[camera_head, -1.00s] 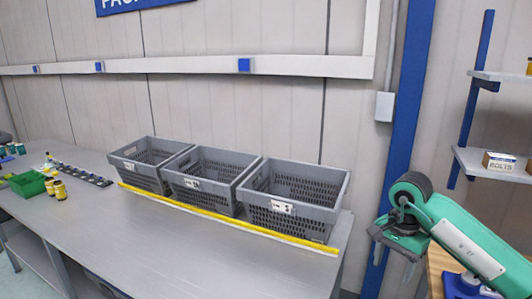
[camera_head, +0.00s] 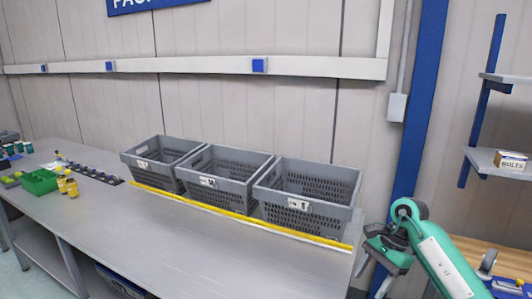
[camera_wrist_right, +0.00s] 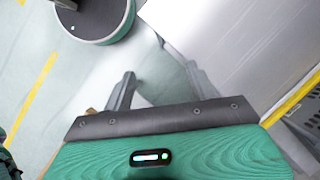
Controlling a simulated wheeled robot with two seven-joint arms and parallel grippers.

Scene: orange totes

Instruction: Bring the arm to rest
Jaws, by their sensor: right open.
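My right arm, green with a dark wrist, comes in from the right in the head view. Its gripper (camera_head: 380,283) hangs low beside the right end of the grey table (camera_head: 180,240), apart from the crates. In the right wrist view the two fingers of the right gripper (camera_wrist_right: 160,88) stand apart with nothing between them, over floor and the table edge. My left arm and gripper are not in view.
Three grey crates stand along the table's back: left (camera_head: 136,160), middle (camera_head: 225,190) and right (camera_head: 325,212), behind a yellow strip (camera_head: 205,209). A green bin (camera_head: 40,182) and yellow bottles (camera_head: 72,188) stand at the left. A blue post (camera_head: 412,140) rises behind my right arm.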

